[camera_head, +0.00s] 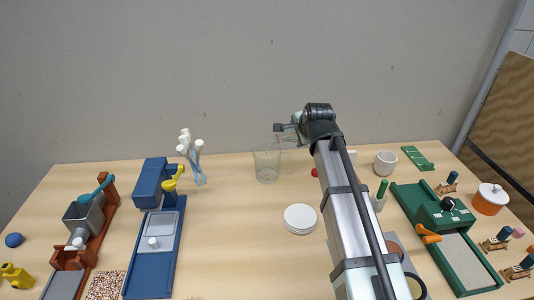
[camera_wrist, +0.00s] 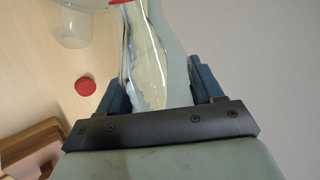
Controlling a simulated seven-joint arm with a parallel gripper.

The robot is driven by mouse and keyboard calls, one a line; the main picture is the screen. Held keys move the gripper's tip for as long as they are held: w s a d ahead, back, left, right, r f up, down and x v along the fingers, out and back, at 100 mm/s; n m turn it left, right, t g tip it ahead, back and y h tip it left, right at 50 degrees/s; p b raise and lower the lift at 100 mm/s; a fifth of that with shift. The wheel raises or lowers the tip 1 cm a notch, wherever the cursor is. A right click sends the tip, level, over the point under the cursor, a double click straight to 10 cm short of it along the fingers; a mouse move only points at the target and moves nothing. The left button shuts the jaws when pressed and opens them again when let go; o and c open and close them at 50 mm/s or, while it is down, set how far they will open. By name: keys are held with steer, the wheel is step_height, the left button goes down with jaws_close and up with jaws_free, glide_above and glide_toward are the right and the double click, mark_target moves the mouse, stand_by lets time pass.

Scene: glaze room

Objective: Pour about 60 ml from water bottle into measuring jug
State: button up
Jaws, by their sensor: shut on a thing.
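The clear measuring jug (camera_head: 267,168) stands on the table near its back edge; it also shows at the top left of the wrist view (camera_wrist: 72,30). My gripper (camera_head: 287,130) is above and just right of the jug. In the wrist view its dark blue fingers (camera_wrist: 160,85) are shut on the clear water bottle (camera_wrist: 147,55). The bottle's neck, with a red band, points toward the jug and looks tilted. The bottle is hard to make out in the head view. I cannot tell whether water is flowing or how much is in the jug.
A red cap (camera_wrist: 85,86) lies on the table near the jug. White discs (camera_head: 299,219) lie in front. A blue device (camera_head: 152,240) and white-tipped sticks (camera_head: 190,150) stand left; a white cup (camera_head: 385,162) and green device (camera_head: 445,235) stand right. The table's centre-left is clear.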

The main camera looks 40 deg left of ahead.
steer(key=shift+w+d+f+m+g+y, duration=0.15)
steer(key=shift+f+m+g+y, duration=0.25)
steer(key=shift+f+g, duration=0.35)
steer(key=shift+r+m+g+y, duration=0.1)
steer(key=shift+m+g+y, duration=0.2)
steer(key=shift+g, duration=0.15)
steer(key=shift+f+g, duration=0.3)
steer(key=shift+f, duration=0.4)
stand_by(0.8)
